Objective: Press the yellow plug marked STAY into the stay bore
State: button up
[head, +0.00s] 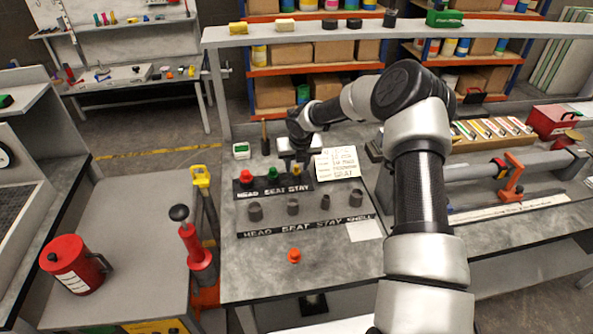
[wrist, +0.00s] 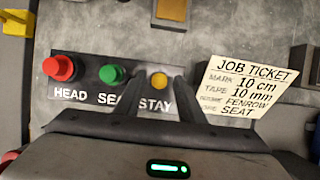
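The yellow plug (head: 296,170) stands at the STAY label on the dark plug rack (head: 268,193), right of the green and red plugs. It also shows in the wrist view (wrist: 158,82), between and beyond my finger tips. My gripper (head: 298,150) is above and behind the yellow plug, its fingers apart on either side of it. A gap shows beside the plug, and no firm contact is visible. The stay bore (head: 325,202) is the third of several grey round sockets, above a strip reading HEAD, SEAT, STAY, SHELL.
The red plug (wrist: 60,68) and green plug (wrist: 112,74) stand close left of the yellow one. A job ticket (head: 337,163) leans just right of the rack. An orange piece (head: 294,256) sits on the clear front bench. A shelf (head: 375,33) spans the back.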

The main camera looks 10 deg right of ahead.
grip_shut()
dwell(0.3)
jog(key=shift+r, duration=0.2)
notch_tip(320, 180, up, 9)
jog(key=s, duration=0.1)
jog(key=s+d+r+m+h+b, duration=0.1)
jog(key=s+d+m+b, duration=0.1)
jog(key=s, duration=0.5)
jog(key=s+d+r+m+h+b, duration=0.1)
jog(key=s+d+m, duration=0.2)
jog(key=s, duration=0.5)
jog(key=shift+s+d+r+m+b, duration=0.2)
jog(key=shift+d+m+b, duration=0.1)
jog(key=shift+d+b, duration=0.05)
jog(key=shift+r+p, duration=0.15)
jog(key=shift+p, duration=0.25)
